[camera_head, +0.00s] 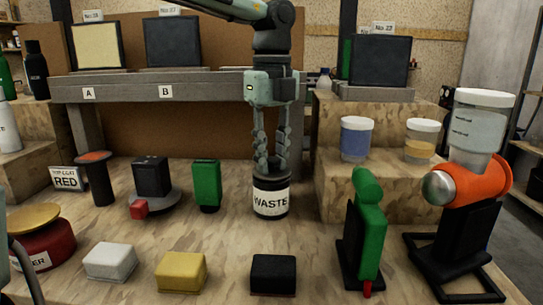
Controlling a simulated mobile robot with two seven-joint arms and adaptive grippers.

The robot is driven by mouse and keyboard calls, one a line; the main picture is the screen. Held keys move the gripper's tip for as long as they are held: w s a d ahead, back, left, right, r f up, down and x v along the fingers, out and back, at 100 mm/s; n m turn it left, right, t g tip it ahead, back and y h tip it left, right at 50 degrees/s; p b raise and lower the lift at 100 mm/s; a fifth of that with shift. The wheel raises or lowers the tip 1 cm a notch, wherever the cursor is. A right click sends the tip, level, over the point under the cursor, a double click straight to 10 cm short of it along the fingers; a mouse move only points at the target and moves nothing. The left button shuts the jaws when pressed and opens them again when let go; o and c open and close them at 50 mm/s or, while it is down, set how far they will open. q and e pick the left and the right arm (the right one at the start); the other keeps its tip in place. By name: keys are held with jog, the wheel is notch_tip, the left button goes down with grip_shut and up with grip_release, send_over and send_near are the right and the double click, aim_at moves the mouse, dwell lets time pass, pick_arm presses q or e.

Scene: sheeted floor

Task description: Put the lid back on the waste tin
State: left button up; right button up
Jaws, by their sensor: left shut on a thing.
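The waste tin (270,199) is a dark round tin with a white "WASTE" label, upright on the sheeted surface near the middle. My left gripper (272,166) points straight down over it, its fingers shut on the dark lid (271,179). The lid is at the tin's mouth, level or nearly so. The fingers hide its grip, and I cannot tell whether it is fully seated. My right gripper is not in view.
A green box (207,186) and a black block on a round base (152,178) stand left of the tin. A black block (273,274) lies in front. A green upright tool (368,235) and an orange machine (470,180) stand right. A wooden step (385,190) rises behind right.

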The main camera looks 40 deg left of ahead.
pick_arm(q)
jog(key=o, duration=1)
jog(key=o, duration=0.5)
jog(key=shift+c, duration=0.2)
jog(key=shift+r, duration=0.1)
jog(key=shift+r+p, duration=2.25)
jog(key=shift+r, duration=1.15)
